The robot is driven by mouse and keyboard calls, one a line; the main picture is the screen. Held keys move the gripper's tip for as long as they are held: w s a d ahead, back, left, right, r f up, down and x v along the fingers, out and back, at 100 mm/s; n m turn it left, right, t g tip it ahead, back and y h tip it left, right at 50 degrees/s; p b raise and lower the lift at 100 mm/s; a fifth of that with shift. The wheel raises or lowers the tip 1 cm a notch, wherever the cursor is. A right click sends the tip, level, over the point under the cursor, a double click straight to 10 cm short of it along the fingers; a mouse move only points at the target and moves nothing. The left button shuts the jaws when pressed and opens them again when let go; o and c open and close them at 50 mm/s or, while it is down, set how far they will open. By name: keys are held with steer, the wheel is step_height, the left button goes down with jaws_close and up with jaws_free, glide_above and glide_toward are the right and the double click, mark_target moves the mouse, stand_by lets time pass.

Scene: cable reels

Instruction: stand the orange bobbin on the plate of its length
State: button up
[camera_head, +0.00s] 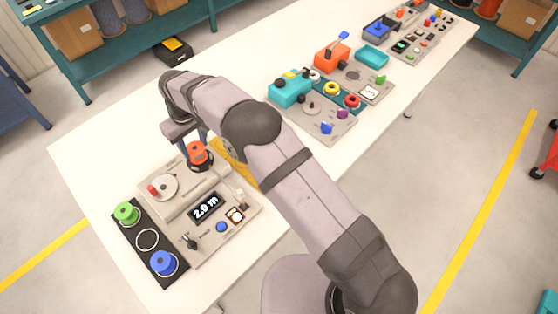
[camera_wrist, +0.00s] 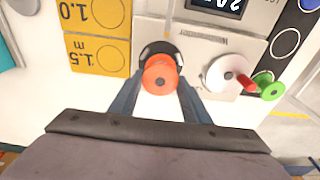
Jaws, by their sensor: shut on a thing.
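The orange bobbin (camera_head: 197,151) is at the back corner of the grey measuring machine (camera_head: 220,241), over a black round seat (camera_head: 203,167). In the wrist view the bobbin (camera_wrist: 159,76) is between the two fingers of my gripper (camera_wrist: 160,88), which is shut on it. I cannot tell whether the bobbin still touches the seat. The machine's display (camera_head: 206,206) reads 2.0 m. Yellow plates marked 1.0 (camera_wrist: 88,13) and 1.5 m (camera_wrist: 97,57) lie beside the machine; in the head view my arm hides most of the yellow area (camera_head: 238,168). No 2.0 plate shows.
A black rack (camera_head: 136,233) holds a green bobbin (camera_head: 127,213) and a blue bobbin (camera_head: 163,263), with an empty ring between them. A white reel with a red knob (camera_head: 162,187) sits on the machine. Other stations (camera_head: 315,112) stand farther along the white table.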

step_height(320, 180, up, 6)
steer(key=p, duration=0.3)
steer(key=shift+p, duration=0.3)
